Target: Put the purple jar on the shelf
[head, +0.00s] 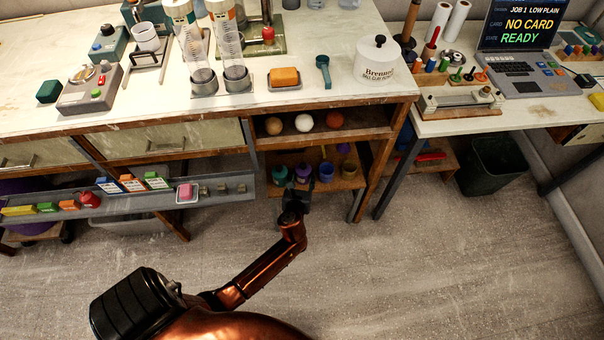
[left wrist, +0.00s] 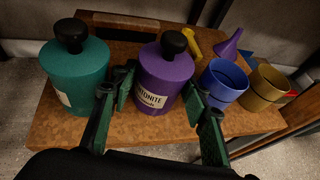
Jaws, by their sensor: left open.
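The purple jar (left wrist: 166,72), with a black knob lid and a pale label, stands upright on a low wooden shelf board (left wrist: 60,125). In the head view the purple jar (head: 303,171) is partly hidden by my left gripper (head: 297,193). My left gripper also shows in the left wrist view (left wrist: 160,92), open, with its green-padded fingers on either side of the jar's front. I cannot tell whether a finger touches it. The upper shelf (head: 353,133) above holds several balls. My right gripper is not in view.
A teal jar (left wrist: 76,70) stands close left of the purple jar. A blue cup (left wrist: 223,82), a gold cup (left wrist: 263,88) and a purple funnel (left wrist: 229,47) are to its right. A rail (head: 130,200) with small boxes is at the left.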

